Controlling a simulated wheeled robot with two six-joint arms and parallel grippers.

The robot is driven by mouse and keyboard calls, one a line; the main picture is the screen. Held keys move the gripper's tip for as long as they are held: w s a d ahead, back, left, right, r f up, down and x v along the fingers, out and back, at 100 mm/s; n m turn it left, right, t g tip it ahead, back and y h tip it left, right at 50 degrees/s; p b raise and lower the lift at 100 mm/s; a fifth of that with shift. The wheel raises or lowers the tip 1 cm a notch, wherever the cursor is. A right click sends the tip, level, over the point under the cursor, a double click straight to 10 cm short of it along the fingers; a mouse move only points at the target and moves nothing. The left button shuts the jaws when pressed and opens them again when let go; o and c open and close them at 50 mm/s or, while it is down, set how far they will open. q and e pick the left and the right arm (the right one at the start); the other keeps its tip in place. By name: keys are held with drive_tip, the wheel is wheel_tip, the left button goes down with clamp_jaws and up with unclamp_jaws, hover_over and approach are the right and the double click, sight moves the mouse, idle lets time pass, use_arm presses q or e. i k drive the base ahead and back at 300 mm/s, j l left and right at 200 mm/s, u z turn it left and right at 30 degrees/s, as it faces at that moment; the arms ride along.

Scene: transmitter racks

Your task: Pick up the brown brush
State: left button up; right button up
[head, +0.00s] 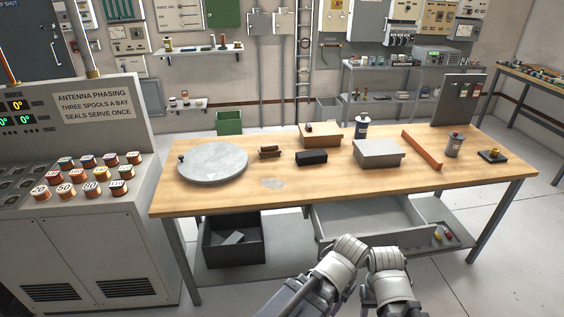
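A small brown object (269,152) that may be the brown brush lies on the wooden table (220,202), just right of the round grey disc (213,161). It looks like two short brown parts side by side; bristles are too small to make out. Nothing touches it from above. My two grey arms rise from the bottom of the head view and end in rounded joints in front of the table's front edge, well short of the brown object. No fingers of either gripper show.
A black block (311,158), a grey-lidded box (378,154), a brown box (321,138), an orange-brown bar (423,151), a blue-and-white can (361,128) and a grey canister (454,146) stand to the right. An open drawer (360,218) hangs below the tabletop. The front left tabletop is mostly clear.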

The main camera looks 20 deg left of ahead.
sight(270, 150)
drive_tip(key=i+j+z, duration=0.15)
drive_tip(key=i+j, duration=0.15)
drive_tip(key=i+j+z, duration=0.15)
drive_tip(key=j, duration=0.25)
drive_tip(key=i+j+z, duration=0.1)
drive_tip(key=i+j, duration=0.3)
drive_tip(key=i+j+z, duration=0.15)
drive_tip(key=j, duration=0.25)
drive_tip(key=i+j+z, duration=0.15)
drive_tip(key=i+j, duration=0.15)
drive_tip(key=j, duration=0.15)
